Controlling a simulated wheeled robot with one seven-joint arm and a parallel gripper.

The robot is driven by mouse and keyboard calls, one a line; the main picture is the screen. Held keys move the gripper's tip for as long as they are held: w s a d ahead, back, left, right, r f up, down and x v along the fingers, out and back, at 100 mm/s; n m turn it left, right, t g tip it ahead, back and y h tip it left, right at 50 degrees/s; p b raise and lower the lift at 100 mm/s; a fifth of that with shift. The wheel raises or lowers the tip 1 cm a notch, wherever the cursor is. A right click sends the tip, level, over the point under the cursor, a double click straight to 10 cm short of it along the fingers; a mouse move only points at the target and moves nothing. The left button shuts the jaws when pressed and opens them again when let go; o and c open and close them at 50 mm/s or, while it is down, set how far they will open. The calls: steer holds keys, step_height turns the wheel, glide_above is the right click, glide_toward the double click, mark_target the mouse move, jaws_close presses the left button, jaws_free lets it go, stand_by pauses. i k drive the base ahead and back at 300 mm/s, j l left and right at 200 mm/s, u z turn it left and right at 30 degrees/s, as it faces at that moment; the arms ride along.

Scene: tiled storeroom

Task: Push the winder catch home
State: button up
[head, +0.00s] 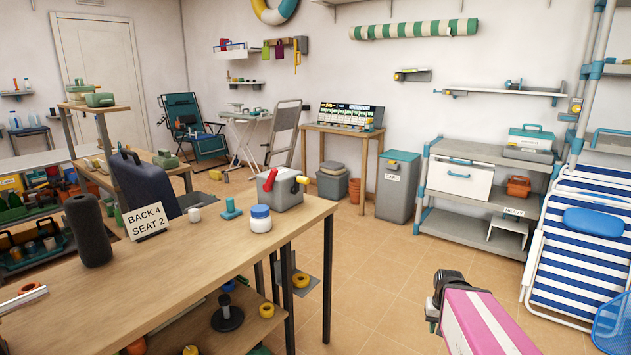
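A grey box-shaped device (274,190) stands on the wooden workbench near its far right corner and looks like the winder. A red lever (270,179) sticks up from its top, and a yellow-knobbed handle (299,184) is at its right side. I cannot tell which part is the catch or how far in it sits. My gripper (440,290) is at the lower right, at the dark end of my pink and white arm. It is over the floor, right of the workbench and apart from the device. Its fingers are too unclear to show open or shut.
On the workbench (215,265) stand a white jar with a blue lid (260,218), a teal T-shaped piece (231,208), a sign card (146,220) and a dark cylinder (88,230). A striped folding chair (585,250) stands at right. The tiled floor between is mostly clear.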

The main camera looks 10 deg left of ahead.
mark_target(267, 187)
steer(key=u, duration=1.45)
steer(key=k+j, duration=0.05)
